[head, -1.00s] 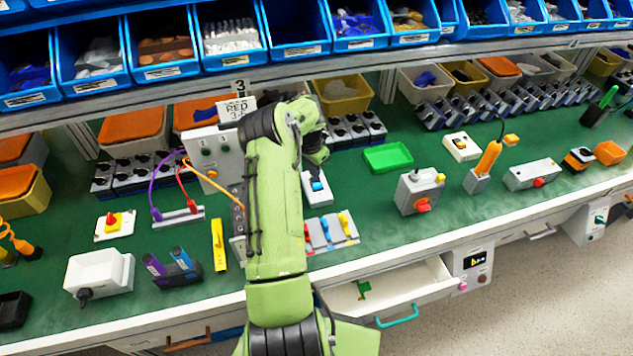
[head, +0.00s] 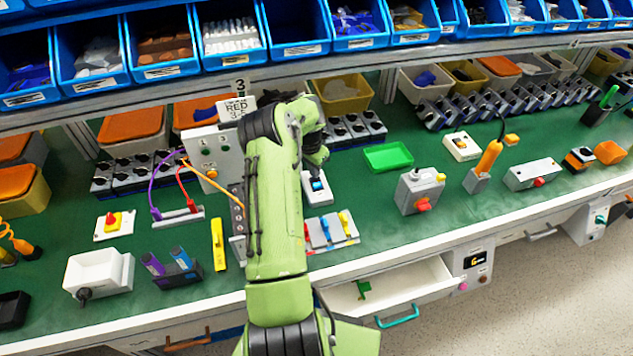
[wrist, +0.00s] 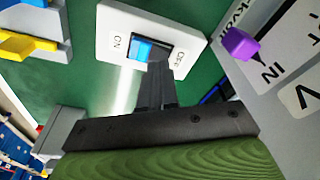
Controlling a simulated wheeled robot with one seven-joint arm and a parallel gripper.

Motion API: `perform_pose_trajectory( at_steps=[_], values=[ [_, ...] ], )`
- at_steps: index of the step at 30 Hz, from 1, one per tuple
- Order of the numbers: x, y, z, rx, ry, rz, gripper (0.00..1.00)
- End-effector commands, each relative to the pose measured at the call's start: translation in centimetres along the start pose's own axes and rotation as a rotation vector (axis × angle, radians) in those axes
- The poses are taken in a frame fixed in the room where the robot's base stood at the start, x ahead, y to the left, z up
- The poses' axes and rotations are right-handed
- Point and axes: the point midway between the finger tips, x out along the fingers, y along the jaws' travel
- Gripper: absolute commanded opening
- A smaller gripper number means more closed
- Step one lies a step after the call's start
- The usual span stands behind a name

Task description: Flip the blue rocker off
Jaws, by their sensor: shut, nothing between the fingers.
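The blue rocker (head: 317,184) sits in a white switch housing (head: 318,199) on the green bench top, just beyond my arm. In the wrist view the rocker (wrist: 146,50) shows bright blue faces and a dark edge. The housing (wrist: 112,22) reads ON at the left and OFF at the right. My gripper (wrist: 156,78) is shut and empty. Its dark fingertips are at the rocker's lower edge, toward the OFF side, and hide part of it. I cannot tell whether they touch it or which way it is tilted. In the head view my gripper (head: 313,172) is over the housing.
A panel with red, blue and yellow levers (head: 331,231) is in front of the switch. A grey cabinet with cables (head: 213,155) stands to the left. A green tray (head: 388,157) lies to the right, with clear green bench between. An open drawer (head: 385,288) juts out in front.

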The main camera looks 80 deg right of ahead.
Motion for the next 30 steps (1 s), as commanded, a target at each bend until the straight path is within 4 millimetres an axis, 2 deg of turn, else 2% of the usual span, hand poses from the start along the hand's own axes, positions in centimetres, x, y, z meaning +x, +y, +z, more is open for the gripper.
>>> perform_pose_trajectory(
  at_steps=[30],
  values=[
    [1.2,0.0,0.2,0.001,-0.001,0.001,0.00]
  ],
)
